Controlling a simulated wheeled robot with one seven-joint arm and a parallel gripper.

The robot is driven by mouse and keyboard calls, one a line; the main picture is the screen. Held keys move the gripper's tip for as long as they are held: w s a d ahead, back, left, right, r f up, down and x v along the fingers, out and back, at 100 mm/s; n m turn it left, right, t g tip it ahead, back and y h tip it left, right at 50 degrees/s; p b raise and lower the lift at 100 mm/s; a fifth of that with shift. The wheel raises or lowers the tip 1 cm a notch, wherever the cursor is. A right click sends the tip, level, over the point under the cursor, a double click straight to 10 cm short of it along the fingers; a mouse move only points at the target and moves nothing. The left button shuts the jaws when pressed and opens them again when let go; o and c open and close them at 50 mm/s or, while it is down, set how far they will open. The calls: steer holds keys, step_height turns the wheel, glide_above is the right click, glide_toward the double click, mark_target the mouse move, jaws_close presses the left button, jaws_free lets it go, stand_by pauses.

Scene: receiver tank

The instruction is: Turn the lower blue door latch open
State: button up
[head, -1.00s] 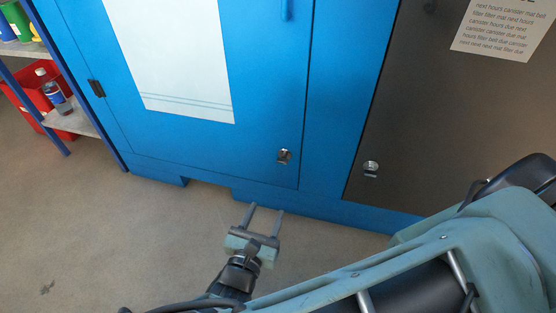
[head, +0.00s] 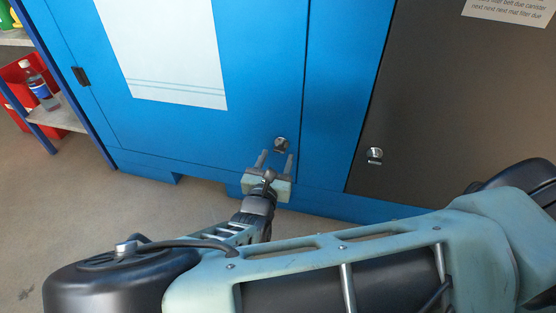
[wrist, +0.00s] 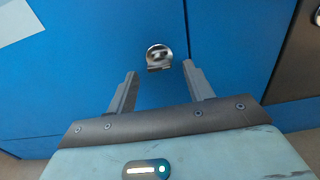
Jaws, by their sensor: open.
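The lower blue door latch (head: 281,144) is a small silver round fitting near the lower right corner of the blue door (head: 240,50). It also shows in the wrist view (wrist: 159,57), above and between my fingertips. My gripper (head: 276,156) is open and empty, its two fingers pointing toward the door just below the latch. In the wrist view the gripper (wrist: 158,72) frames the latch between its spread fingers, with the latch a little beyond the tips. I cannot tell the exact distance, and I see no contact.
A similar silver latch (head: 374,155) sits on the dark panel (head: 450,110) to the right. A shelf (head: 58,118) with a bottle (head: 40,88) and a red bin (head: 20,75) stand at the left. The floor (head: 60,210) in front of the door's left side is clear.

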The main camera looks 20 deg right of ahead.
steer(key=shift+b+x, duration=0.4)
steer(key=shift+x, duration=0.95)
steer(key=c, duration=1)
